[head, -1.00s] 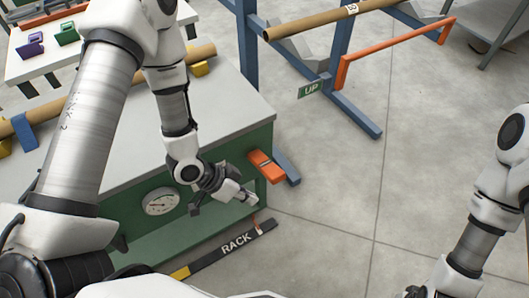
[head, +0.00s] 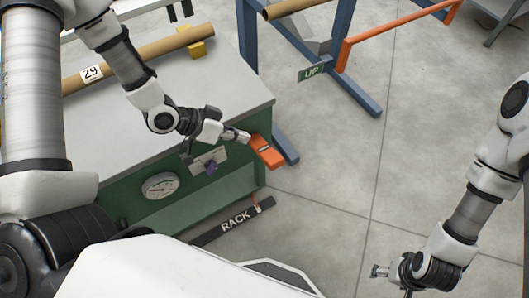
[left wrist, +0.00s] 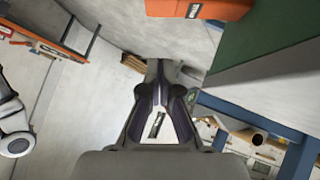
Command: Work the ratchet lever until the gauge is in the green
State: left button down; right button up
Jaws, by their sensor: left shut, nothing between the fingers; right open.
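The round white gauge (head: 160,185) is on the green front of the bench (head: 205,205); its needle reading is too small to tell. An orange block-shaped part (head: 266,150), possibly the lever's handle, sticks out at the bench's right corner. My left gripper (head: 243,136) is shut and empty, just left of this part in the head view. In the left wrist view the orange part (left wrist: 200,8) is at the top, apart from my shut fingertips (left wrist: 159,78). My right gripper (head: 379,271) is open and empty over the floor at lower right.
A black RACK strip (head: 235,221) lies at the bench's foot. A blue frame with an UP sign (head: 312,71) and orange bar (head: 395,35) stands behind. Floor at right is clear.

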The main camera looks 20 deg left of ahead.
aim_at(274, 156)
pick_arm(q)
jog(key=x, duration=0.8)
jog(key=shift+s+d+f, duration=0.2)
jog(key=shift+f, duration=0.4)
jog(key=shift+s+d+f, duration=0.15)
jog(key=shift+f, duration=0.45)
jog(key=shift+d+f, duration=0.1)
jog(key=shift+f, duration=0.5)
jog(key=shift+s, duration=0.1)
